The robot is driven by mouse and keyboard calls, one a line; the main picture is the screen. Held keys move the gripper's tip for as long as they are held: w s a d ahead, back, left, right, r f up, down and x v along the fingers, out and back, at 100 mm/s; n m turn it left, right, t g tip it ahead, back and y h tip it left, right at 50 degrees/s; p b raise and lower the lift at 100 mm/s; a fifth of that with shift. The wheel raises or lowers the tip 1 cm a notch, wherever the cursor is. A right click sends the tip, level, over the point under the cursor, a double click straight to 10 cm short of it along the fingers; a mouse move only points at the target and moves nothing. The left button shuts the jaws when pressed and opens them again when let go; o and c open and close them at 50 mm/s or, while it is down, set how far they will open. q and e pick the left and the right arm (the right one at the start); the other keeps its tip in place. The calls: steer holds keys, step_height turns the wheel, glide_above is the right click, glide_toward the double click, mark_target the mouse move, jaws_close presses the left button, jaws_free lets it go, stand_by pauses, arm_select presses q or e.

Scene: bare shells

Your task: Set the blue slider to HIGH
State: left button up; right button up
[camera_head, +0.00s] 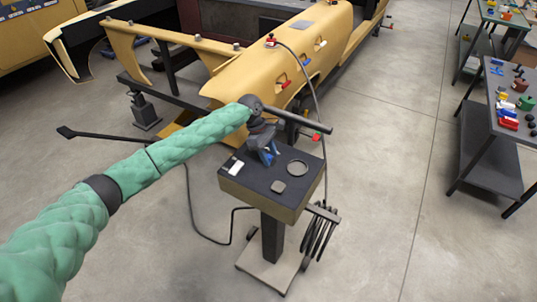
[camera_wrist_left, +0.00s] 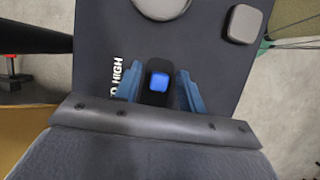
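The blue slider (camera_wrist_left: 158,82) shows in the left wrist view as a small blue knob in a dark slot on the dark panel top. My left gripper (camera_wrist_left: 159,72) has its two blue fingers apart, one on each side of the knob, with a gap to it. White lettering ending in "HIGH" (camera_wrist_left: 117,78) is left of the left finger, partly covered. In the head view my left gripper (camera_head: 268,157) points down over the control box (camera_head: 252,188) and hides the slider. My right gripper is not in view.
Tables with small parts (camera_head: 505,125) stand right. Cables hang around the pedestal; floor is clear to the right.

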arm_select(q)
steer(key=shift+w+a, duration=0.1)
steer(key=shift+a, duration=0.05)
steer(key=shift+w+a+r+b, duration=0.1)
steer(key=shift+a+r+b, duration=0.05)
steer(key=shift+r+b, duration=0.2)
steer(key=b+v, duration=0.2)
steer(key=v, duration=0.3)
steer(key=shift+r, duration=0.2)
steer(key=shift+v, duration=0.75)
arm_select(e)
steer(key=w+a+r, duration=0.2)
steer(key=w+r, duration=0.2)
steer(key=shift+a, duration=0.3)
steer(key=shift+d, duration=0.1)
